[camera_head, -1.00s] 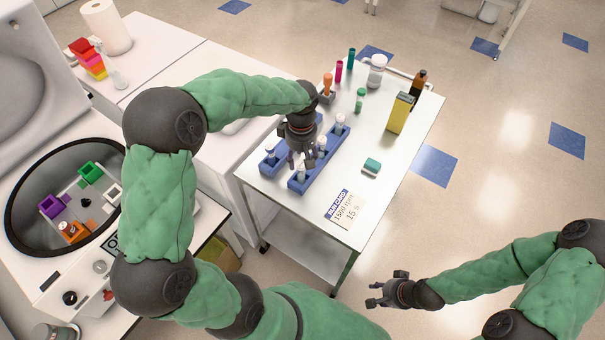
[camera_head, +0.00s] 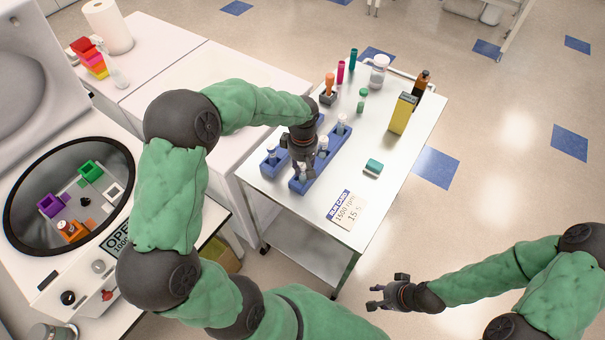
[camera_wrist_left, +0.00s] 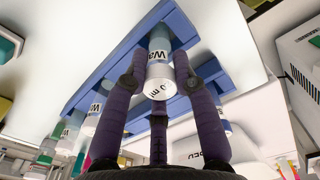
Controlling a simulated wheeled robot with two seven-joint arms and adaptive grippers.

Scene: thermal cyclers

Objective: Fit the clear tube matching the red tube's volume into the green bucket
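My left gripper (camera_head: 303,160) is over the front blue rack (camera_head: 318,177). In the left wrist view its fingers (camera_wrist_left: 160,75) close in on both sides of a white-capped clear tube (camera_wrist_left: 160,60) with a "Wa" label, which still stands in the rack. Other white-capped tubes (camera_head: 341,124) stand in the racks. The green bucket (camera_head: 90,171) sits in the open centrifuge at the left. A pinkish-red tube (camera_head: 340,72) stands at the cart's far end. My right gripper (camera_head: 376,299) is open and empty.
The centrifuge also holds a purple bucket (camera_head: 51,205) and a white bucket (camera_head: 112,193). The cart (camera_head: 400,165) carries a run card (camera_head: 346,208), a teal block (camera_head: 373,166), a yellow box (camera_head: 402,113) and bottles. Its front right is clear.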

